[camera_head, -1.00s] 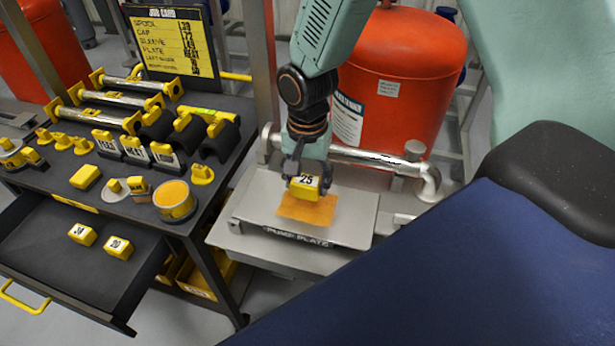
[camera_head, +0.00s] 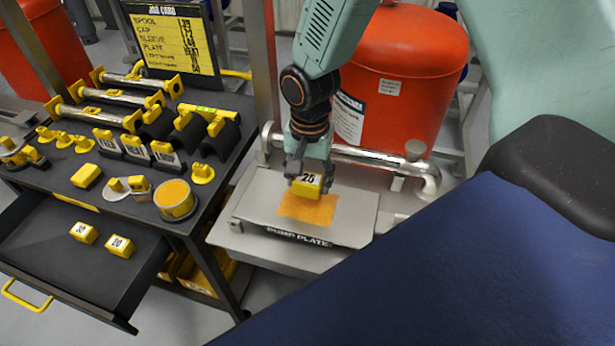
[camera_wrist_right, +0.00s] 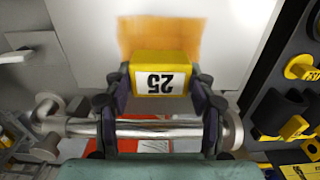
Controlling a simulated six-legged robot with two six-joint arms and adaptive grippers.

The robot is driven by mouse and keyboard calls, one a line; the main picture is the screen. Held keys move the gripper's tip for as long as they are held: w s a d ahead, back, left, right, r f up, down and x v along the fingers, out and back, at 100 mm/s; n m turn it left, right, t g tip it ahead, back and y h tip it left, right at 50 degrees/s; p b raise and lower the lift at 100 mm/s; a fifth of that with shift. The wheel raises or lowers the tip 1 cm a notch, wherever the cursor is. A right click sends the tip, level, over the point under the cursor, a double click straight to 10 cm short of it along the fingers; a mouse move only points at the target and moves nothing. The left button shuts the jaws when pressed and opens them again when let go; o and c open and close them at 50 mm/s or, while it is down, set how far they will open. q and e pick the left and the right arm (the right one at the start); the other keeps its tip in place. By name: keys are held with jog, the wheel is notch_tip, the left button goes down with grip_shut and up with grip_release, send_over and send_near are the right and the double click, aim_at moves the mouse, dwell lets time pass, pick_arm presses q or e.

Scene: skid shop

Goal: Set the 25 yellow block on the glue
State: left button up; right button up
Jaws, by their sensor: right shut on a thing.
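The yellow block marked 25 (camera_head: 306,187) is held in my right gripper (camera_head: 308,176), over the pump plate. In the right wrist view the block (camera_wrist_right: 160,66) sits between the two fingers of the gripper (camera_wrist_right: 162,88), its label upside down. The glue (camera_head: 312,212) is an orange patch on the grey pump plate (camera_head: 352,228). The block is at the far side of the patch in the head view and covers part of it. I cannot tell whether the block touches the glue. In the wrist view the glue (camera_wrist_right: 158,35) shows beyond the block. My left gripper is not in view.
A dark cart (camera_head: 120,200) on the left holds several yellow-ended parts and a round tin (camera_head: 175,201). Its open drawer (camera_head: 70,262) holds two yellow blocks. A silver pipe (camera_head: 365,162) and a red tank (camera_head: 400,75) stand behind the plate.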

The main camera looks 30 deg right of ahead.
jog(key=shift+s, duration=0.1)
jog(key=shift+d, duration=0.1)
dwell(0.3)
jog(key=shift+f, duration=0.5)
jog(key=shift+f+b, duration=0.35)
jog(key=shift+b, duration=0.05)
jog(key=shift+a+f, duration=0.25)
jog(key=shift+f, duration=0.3)
jog(key=shift+f+b, duration=0.35)
jog(key=shift+f, duration=0.35)
dwell(0.8)
